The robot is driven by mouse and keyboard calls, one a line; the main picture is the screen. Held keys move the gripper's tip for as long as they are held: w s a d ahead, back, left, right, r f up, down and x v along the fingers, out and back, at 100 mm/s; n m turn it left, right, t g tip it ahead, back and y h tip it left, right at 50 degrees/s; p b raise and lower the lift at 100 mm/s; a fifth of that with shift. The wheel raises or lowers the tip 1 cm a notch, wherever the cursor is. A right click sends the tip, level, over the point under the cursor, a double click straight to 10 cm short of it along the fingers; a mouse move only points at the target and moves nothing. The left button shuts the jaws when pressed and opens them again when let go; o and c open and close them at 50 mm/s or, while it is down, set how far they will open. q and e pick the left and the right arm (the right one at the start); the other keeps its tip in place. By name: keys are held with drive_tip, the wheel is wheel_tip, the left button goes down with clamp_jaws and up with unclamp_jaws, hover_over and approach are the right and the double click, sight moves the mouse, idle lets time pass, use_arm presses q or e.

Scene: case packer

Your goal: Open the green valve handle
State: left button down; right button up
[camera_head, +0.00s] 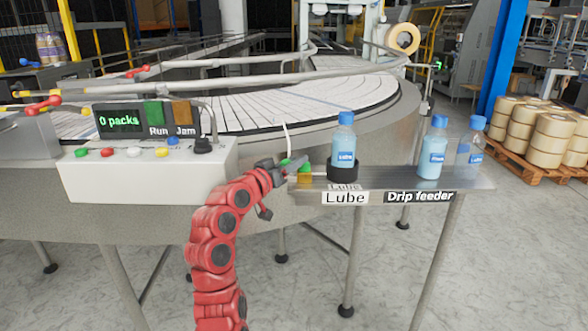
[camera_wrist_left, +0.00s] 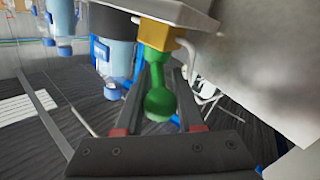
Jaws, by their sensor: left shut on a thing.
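The green valve handle (camera_head: 304,166) shows small at the left end of the metal shelf, on a yellow brass valve body (camera_head: 304,178). In the left wrist view the green handle (camera_wrist_left: 159,90) lies between the two fingers, below the brass body (camera_wrist_left: 160,38). My left gripper (camera_head: 284,172) is at the handle and shut on it; it fills the lower part of the left wrist view (camera_wrist_left: 157,105). The fingers hide part of the handle in the head view. A lube bottle (camera_head: 344,148) stands upright in a black holder beside the valve. My right gripper is not in view.
The metal shelf (camera_head: 450,182) carries a bottle (camera_head: 433,150) and a clearer bottle (camera_head: 470,142) on the right. A white control box (camera_head: 130,180) with a "0 packs" display (camera_head: 120,121) stands left. The curved conveyor (camera_head: 300,98) runs behind.

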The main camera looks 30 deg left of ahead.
use_arm(q)
drive_tip(key=shift+r, duration=0.1)
drive_tip(key=c, duration=0.5)
unclamp_jaws()
drive_tip(key=shift+w, duration=0.1)
drive_tip(key=s, duration=0.5)
drive_tip(key=s+a, duration=0.1)
drive_tip(key=s, duration=1.1)
drive_tip(key=shift+s+a+b, duration=0.25)
drive_tip(key=shift+b, duration=0.1)
